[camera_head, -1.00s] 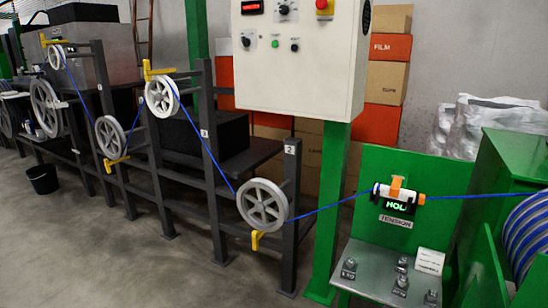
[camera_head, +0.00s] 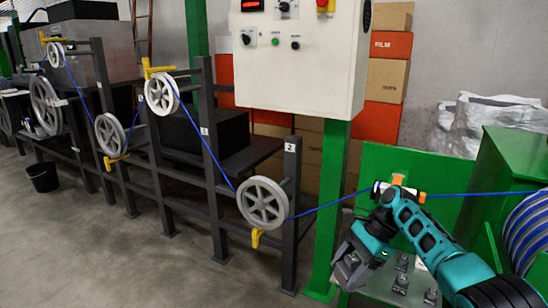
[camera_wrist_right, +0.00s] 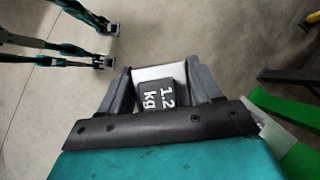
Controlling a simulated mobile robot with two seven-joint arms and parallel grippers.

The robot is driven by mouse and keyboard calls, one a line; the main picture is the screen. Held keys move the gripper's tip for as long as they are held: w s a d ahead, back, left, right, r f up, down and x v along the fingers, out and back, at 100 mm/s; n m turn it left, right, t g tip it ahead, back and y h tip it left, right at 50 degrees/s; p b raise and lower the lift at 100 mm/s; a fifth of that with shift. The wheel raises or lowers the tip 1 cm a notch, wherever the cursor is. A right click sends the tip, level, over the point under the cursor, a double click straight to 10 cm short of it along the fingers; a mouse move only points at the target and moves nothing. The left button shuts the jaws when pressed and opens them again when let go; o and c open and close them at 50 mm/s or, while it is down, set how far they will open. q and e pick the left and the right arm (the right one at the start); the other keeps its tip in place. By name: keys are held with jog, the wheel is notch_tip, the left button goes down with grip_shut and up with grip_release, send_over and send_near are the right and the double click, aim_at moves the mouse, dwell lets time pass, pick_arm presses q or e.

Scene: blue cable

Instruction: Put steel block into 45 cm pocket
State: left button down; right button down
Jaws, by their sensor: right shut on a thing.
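My right gripper (camera_head: 349,268) is at the left edge of the grey shelf below the tension display. In the right wrist view it (camera_wrist_right: 160,88) is shut on a dark grey steel block (camera_wrist_right: 158,98) with a white "1.2 kg" mark. The block sits between the two fingers, its label facing the camera. In the head view the fingers and forearm largely hide it. I cannot make out a pocket marked 45 cm in either view.
Several other small steel blocks (camera_head: 401,283) stand on the shelf right of the gripper. A blue cable (camera_head: 330,206) runs over grey pulleys (camera_head: 263,203) on dark posts, past the tension unit, to a green-framed spool (camera_head: 530,235). A green post (camera_head: 332,200) stands just left of the shelf.

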jog(key=s+a+r+n+g+h, duration=0.35)
jog(key=s+r+n, duration=0.25)
jog(key=r+n, duration=0.2)
jog(key=s+d+n+h, duration=0.1)
jog(key=s+d+n, duration=0.2)
jog(key=s, duration=0.2)
jog(key=s+d+r+n+g+h, duration=0.1)
jog(key=s+d+n+h, duration=0.1)
jog(key=s, duration=0.3)
jog(key=shift+d+r+n, duration=0.2)
jog(key=shift+d+n, duration=0.2)
jog(key=shift+n, duration=0.5)
jog(key=shift+d, duration=0.2)
